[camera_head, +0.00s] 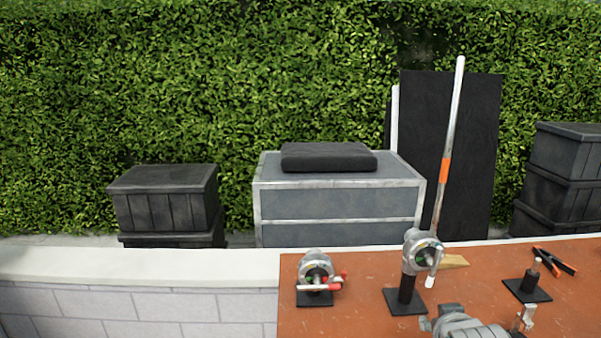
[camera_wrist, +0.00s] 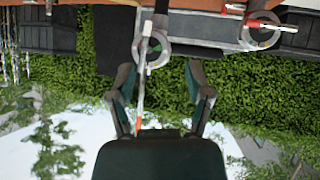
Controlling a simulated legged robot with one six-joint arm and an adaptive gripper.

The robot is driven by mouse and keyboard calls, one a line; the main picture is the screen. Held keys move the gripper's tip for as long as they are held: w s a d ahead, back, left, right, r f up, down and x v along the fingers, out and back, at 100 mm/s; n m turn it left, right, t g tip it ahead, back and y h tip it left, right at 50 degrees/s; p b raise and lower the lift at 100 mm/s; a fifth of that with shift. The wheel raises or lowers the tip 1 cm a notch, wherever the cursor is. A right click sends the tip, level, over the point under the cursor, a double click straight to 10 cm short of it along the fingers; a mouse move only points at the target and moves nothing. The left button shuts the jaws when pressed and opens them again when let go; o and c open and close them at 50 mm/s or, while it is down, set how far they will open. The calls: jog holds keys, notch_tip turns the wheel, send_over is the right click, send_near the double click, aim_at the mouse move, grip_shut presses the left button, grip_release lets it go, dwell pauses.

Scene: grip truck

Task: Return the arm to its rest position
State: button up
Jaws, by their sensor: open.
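My gripper (camera_wrist: 160,82) is open in the wrist view, its two dark teal fingers spread and nothing held between them. The wrist picture is upside down. A thin silver pole with an orange band (camera_head: 445,170) stands tilted in the head view, set at a round metal clamp head (camera_head: 422,252) on a black base. The pole also shows in the wrist view (camera_wrist: 141,85), between the fingers in the picture; its distance from them is unclear. My gripper is not clearly identifiable in the head view.
An orange worktop (camera_head: 360,322) carries a second clamp with red handles (camera_head: 316,273), a black post base (camera_head: 528,287) and an orange-black hand clamp (camera_head: 555,261). A grey metal shape (camera_head: 465,326) is cut off below. Behind stand a grey cabinet (camera_head: 335,200), black crates (camera_head: 165,200) and a hedge.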

jog(key=s+a+g+y, duration=0.1)
jog(key=s+a+g, duration=0.1)
jog(key=s+a, duration=0.2)
jog(key=s+a+g+y, duration=0.1)
jog(key=s+a+g, duration=0.2)
jog(key=s, duration=0.8)
jog(key=shift+a+n+y, duration=0.3)
jog(key=shift+a+y, duration=0.1)
jog(key=shift+a, duration=0.7)
